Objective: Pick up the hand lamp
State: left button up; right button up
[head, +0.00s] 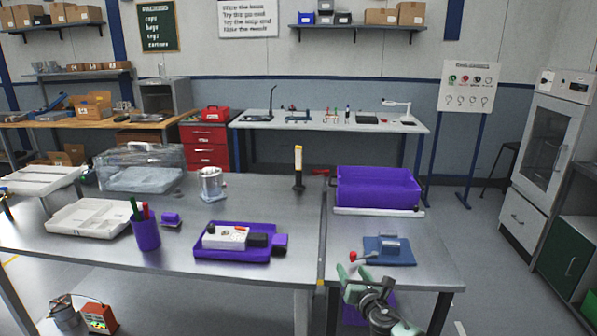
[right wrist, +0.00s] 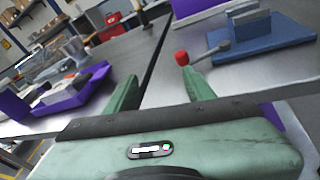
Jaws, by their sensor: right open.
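The hand lamp (head: 298,168), a slim upright stick with a yellow-white upper part and a dark lower part, stands on the metal bench near its back edge, left of the purple bin. In the right wrist view only a small part of it (right wrist: 143,16) shows at the top edge. My right gripper (head: 355,270) is over the front of the right-hand bench section, well in front of the lamp. Its green fingers (right wrist: 160,88) are apart with nothing between them. My left gripper is not in view.
A blue clamp fixture (head: 402,258) with a red-knobbed lever (head: 356,258) lies just beyond my right gripper. The purple bin (head: 378,190) stands behind it. A purple tray (head: 230,256) and pen cup (head: 146,235) are to the left. Bare bench surrounds the lamp's front.

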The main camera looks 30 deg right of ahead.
aim_at(298, 187)
jog(key=i+l, duration=0.3)
jog(key=i, duration=0.15)
jog(key=i+l, duration=0.25)
jog(key=i, duration=0.2)
jog(key=i+l, duration=0.3)
jog(key=i, duration=0.15)
jog(key=i+l, duration=0.25)
jog(key=i, duration=0.25)
